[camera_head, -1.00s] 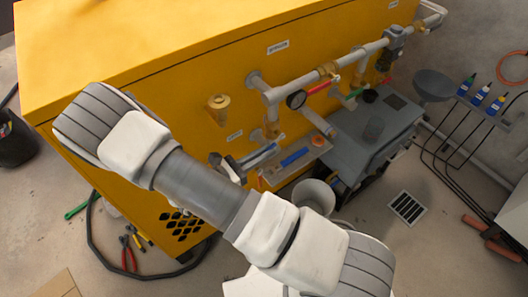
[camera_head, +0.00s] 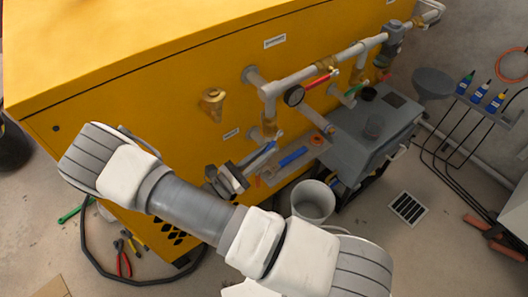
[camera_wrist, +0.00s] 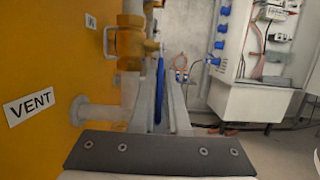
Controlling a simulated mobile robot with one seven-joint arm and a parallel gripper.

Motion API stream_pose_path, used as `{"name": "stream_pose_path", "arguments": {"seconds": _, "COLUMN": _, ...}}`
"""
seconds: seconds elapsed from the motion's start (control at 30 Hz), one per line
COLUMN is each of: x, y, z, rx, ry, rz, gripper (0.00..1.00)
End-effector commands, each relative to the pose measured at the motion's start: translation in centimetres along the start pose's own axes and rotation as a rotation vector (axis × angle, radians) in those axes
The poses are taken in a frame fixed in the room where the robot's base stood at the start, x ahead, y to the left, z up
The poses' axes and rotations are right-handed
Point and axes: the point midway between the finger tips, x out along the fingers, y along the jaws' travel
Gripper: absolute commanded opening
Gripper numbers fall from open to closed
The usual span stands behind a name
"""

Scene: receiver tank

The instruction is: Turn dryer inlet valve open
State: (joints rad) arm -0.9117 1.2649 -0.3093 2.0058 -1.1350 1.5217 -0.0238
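A brass valve (camera_wrist: 132,42) with a long blue lever (camera_wrist: 159,90) stands on a pipe beside the yellow cabinet in the wrist view. No readable label names it as the dryer inlet. My gripper (camera_wrist: 162,85) has its two fingers on either side of the blue lever. The lever is close to the left finger, and a narrow gap shows to the right finger. I cannot tell if either finger touches it.
The yellow cabinet (camera_head: 150,75) stands to the left, with a VENT label (camera_wrist: 29,106).

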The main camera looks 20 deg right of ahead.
Motion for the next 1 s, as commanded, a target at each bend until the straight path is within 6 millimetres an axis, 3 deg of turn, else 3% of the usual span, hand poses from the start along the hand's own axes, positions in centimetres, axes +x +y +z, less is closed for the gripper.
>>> {"name": "stream_pose_path", "arguments": {"seconds": 0.03, "x": 0.0, "y": 0.0, "z": 0.0, "rx": 0.000, "ry": 0.000, "rz": 0.000, "gripper": 0.24}}
{"name": "stream_pose_path", "arguments": {"seconds": 0.13, "x": 0.0, "y": 0.0, "z": 0.0, "rx": 0.000, "ry": 0.000, "rz": 0.000, "gripper": 0.40}}
{"name": "stream_pose_path", "arguments": {"seconds": 0.63, "x": -0.5, "y": 0.1, "z": 0.0, "rx": 0.001, "ry": 0.001, "rz": 0.002, "gripper": 0.40}}
{"name": "stream_pose_path", "arguments": {"seconds": 0.77, "x": -2.4, "y": 0.1, "z": 0.1, "rx": 0.000, "ry": 0.001, "rz": 0.004, "gripper": 0.40}}
{"name": "stream_pose_path", "arguments": {"seconds": 1.0, "x": -8.1, "y": 0.1, "z": 0.0, "rx": 0.001, "ry": 0.002, "rz": 0.005, "gripper": 0.40}}
